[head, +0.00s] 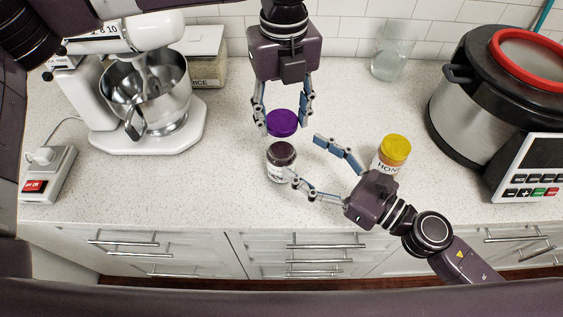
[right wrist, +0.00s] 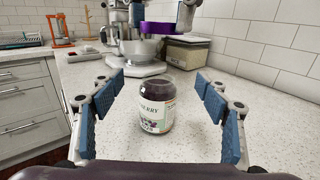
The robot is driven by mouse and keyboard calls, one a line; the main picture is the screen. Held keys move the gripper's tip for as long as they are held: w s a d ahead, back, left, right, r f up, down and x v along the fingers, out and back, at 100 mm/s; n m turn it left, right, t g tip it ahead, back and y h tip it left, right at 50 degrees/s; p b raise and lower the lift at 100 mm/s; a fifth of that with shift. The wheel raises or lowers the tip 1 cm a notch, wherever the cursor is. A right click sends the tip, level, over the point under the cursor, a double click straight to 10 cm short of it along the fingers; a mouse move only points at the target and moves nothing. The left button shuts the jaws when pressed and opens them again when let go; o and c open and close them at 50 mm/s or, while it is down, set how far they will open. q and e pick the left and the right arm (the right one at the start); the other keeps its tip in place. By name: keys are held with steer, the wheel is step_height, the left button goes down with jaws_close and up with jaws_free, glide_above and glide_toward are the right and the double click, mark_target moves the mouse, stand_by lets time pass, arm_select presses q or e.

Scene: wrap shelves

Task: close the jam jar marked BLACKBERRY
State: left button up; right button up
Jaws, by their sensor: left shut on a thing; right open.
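The blackberry jar (head: 281,162) stands upright and uncovered on the counter, dark jam showing at its top. In the right wrist view the jar (right wrist: 157,106) shows a label ending in "ERRY"; the rest is turned out of sight. My left gripper (head: 283,118) is shut on a purple lid (head: 282,123) and holds it apart from the jar. The lid (right wrist: 176,29) also shows in the right wrist view, higher than the jar. My right gripper (head: 303,158) is open, its fingers pointing at the jar, which stands between and ahead of them in its wrist view.
A honey jar (head: 393,152) with a yellow lid stands close behind my right gripper. A stand mixer (head: 145,85) and a rice container (head: 207,70) are at the left. A glass (head: 391,58) and a large cooker (head: 480,95) are at the right. The counter's front middle is clear.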

mark_target(293, 169)
step_height(293, 169, down, 7)
steer(key=shift+s+f, duration=0.1)
arm_select(q)
steer(key=shift+w, duration=0.1)
arm_select(e)
steer(key=x, duration=0.6)
steer(key=shift+w+a, duration=0.2)
steer(key=shift+w, duration=0.05)
steer(key=shift+w+a, duration=0.25)
steer(key=shift+a, duration=0.15)
steer(key=shift+c, duration=0.3)
steer(key=c, duration=1.7)
arm_select(q)
steer(key=shift+f, duration=2.5)
arm_select(e)
steer(key=shift+c, duration=0.3)
